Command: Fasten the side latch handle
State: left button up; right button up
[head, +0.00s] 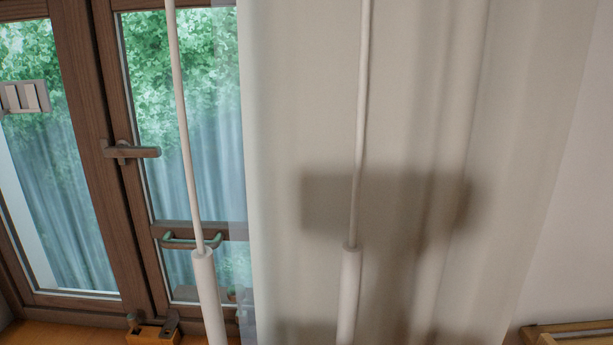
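A brown lever handle (138,152) is mounted on the upright where the two wooden window sashes meet. Its lever lies horizontal and points right. A greenish bar-shaped pull handle (190,241) sits lower, on the crossbar of the right sash, partly behind a white rod. At the sill, small dark metal fittings on an orange-brown block (155,333) show at the bottom edge; I cannot tell their exact form. Both sashes look closed. I cannot tell which fitting is the side latch handle. Neither of my grippers shows in the head view.
Two long white rods with thick lower grips (207,290) (350,290) hang in front. A pale curtain (280,100) covers the middle and right, with a dark shadow on it. A grey slatted piece (24,97) is at the left edge. Wooden furniture (570,335) is at bottom right.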

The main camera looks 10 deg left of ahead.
aim_at(123, 148)
jog(key=u, duration=1.25)
